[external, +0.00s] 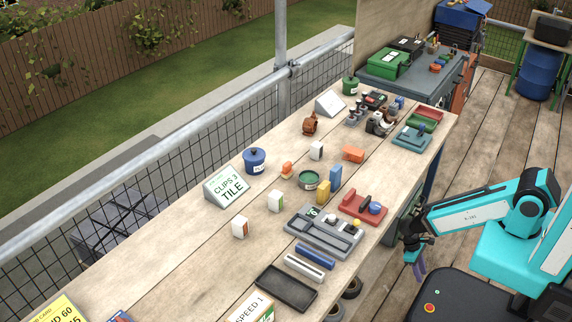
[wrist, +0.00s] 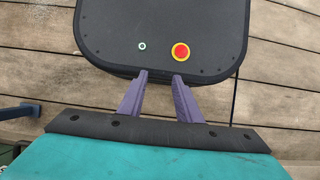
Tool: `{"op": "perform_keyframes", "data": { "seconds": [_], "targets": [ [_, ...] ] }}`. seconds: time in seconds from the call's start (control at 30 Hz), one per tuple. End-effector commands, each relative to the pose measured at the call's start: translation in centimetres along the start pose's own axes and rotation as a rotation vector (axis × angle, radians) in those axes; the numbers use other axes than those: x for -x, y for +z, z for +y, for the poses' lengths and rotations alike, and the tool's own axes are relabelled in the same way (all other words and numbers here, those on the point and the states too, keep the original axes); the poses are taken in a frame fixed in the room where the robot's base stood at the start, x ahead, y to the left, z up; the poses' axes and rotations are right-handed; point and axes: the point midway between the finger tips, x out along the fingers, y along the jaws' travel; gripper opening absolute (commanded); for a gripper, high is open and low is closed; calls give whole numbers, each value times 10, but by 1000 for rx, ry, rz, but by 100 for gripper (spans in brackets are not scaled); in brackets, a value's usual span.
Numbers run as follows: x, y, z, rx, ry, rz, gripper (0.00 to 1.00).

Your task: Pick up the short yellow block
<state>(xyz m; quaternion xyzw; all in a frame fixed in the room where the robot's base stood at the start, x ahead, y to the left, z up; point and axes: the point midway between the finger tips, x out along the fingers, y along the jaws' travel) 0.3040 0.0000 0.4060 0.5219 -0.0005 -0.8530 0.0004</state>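The short yellow block (external: 323,192) stands upright on the wooden table, close beside a taller blue block (external: 336,177). A green round tin (external: 308,180) is just to its left. My gripper (external: 416,270) hangs beyond the table's right edge, low and well apart from the yellow block. In the wrist view its two purple fingers (wrist: 161,78) are spread with an empty gap between them. The yellow block is not in the wrist view.
White blocks (external: 275,200), an orange block (external: 353,153) and a blue pot (external: 255,160) stand around. The wrist view shows my base and floor planks (wrist: 285,75).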

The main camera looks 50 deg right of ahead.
Motion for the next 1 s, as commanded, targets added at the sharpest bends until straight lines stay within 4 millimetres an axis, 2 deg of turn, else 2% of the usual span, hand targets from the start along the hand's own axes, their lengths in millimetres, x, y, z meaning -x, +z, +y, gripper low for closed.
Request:
{"op": "perform_keyframes", "data": {
  "seconds": [0.3, 0.4, 0.43, 0.77, 1.0],
  "targets": [
    [0, 0, 0, 0, 0, 0, 31],
    [0, 0, 0, 0, 0, 0, 46],
    [0, 0, 0, 0, 0, 0, 48],
    [0, -1, -1, 6, 3, 3, 48],
    [2, -19, -10, 107, 51, 48, 48]
  ]
}}
